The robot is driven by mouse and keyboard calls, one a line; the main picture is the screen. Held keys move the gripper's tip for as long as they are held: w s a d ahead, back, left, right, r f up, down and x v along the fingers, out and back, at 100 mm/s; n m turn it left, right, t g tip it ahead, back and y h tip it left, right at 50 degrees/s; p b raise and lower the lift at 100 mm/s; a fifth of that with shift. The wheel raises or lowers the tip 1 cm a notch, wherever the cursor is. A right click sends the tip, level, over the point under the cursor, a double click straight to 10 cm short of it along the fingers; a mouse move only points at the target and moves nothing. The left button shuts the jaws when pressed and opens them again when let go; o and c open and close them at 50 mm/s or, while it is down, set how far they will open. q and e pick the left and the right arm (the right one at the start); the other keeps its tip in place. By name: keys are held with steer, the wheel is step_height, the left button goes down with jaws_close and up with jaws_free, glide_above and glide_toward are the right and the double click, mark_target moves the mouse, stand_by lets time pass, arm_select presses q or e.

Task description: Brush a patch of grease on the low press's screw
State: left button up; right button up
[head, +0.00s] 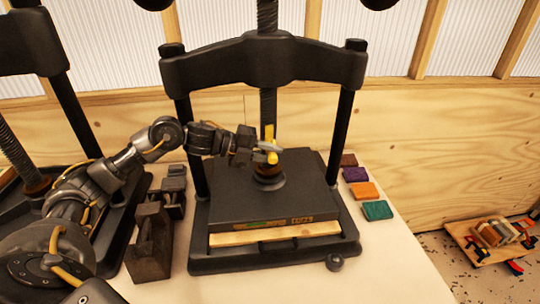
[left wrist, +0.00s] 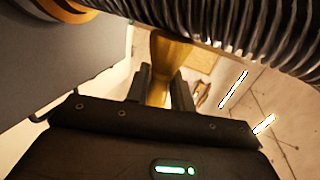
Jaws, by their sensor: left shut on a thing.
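The dark press (head: 215,65) stands in the middle of the head view, with its threaded screw (head: 268,103) running down through the crossbeam to a brown collar on the platen (head: 230,195). My left gripper (head: 266,150) is beside the lower screw, just above the collar. It is shut on a yellow brush handle (head: 270,132), which stands roughly upright in front of the screw. In the left wrist view the handle (left wrist: 158,72) sits between the fingers, and the screw's threads (left wrist: 230,30) fill the top right. The bristles and any grease patch cannot be made out. My right gripper is out of view.
Another press (head: 65,95) stands at the left. A dark metal block (head: 150,240) stands on the pale table between the presses. Brown, purple (head: 355,174), orange (head: 364,190) and green (head: 377,210) blocks line the right side. A wooden pallet (head: 485,240) lies on the floor.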

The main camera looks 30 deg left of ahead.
arm_select(q)
steer(key=shift+r, duration=0.6)
steer(key=shift+r, duration=0.1)
steer(key=shift+r+p, duration=2.35)
steer(key=shift+r, duration=0.65)
steer(key=shift+f, duration=0.1)
steer(key=shift+f+b, duration=2.7)
steer(key=shift+f, duration=0.4)
step_height(320, 180, down, 6)
steer(key=b, duration=0.5)
